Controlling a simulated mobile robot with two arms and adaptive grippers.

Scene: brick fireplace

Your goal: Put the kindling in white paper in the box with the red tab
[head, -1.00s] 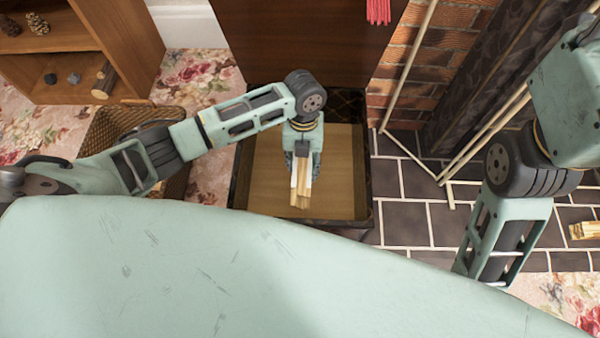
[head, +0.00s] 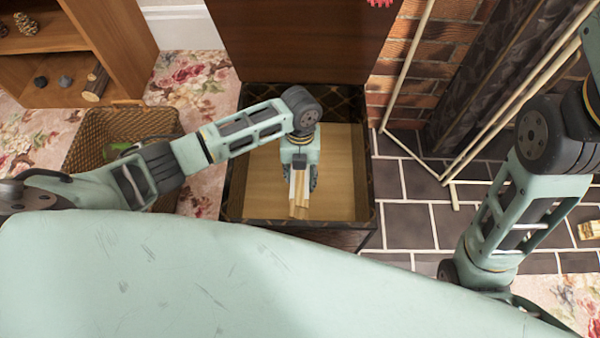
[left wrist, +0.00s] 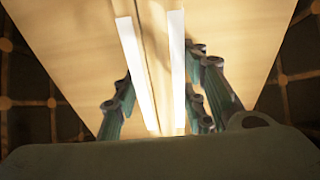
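The kindling bundle (head: 299,211) is pale wood sticks with white paper along its sides. My left gripper (head: 299,177) appears shut on it, inside the outline of the open box (head: 338,214). In the left wrist view the white-edged bundle (left wrist: 152,50) lies between the fingers of my left gripper (left wrist: 163,70). The box has a dark patterned rim and a pale wooden floor. Its tall brown lid (head: 305,40) stands open behind, with the red tab (head: 380,3) at the picture's top edge. Whether the bundle touches the floor is unclear. My right gripper is not in view.
A wicker basket (head: 92,130) with something green inside stands left of the box. A wooden shelf (head: 45,95) with cones and a small log is at the upper left. Another kindling piece (head: 590,230) lies on dark tiles at the right.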

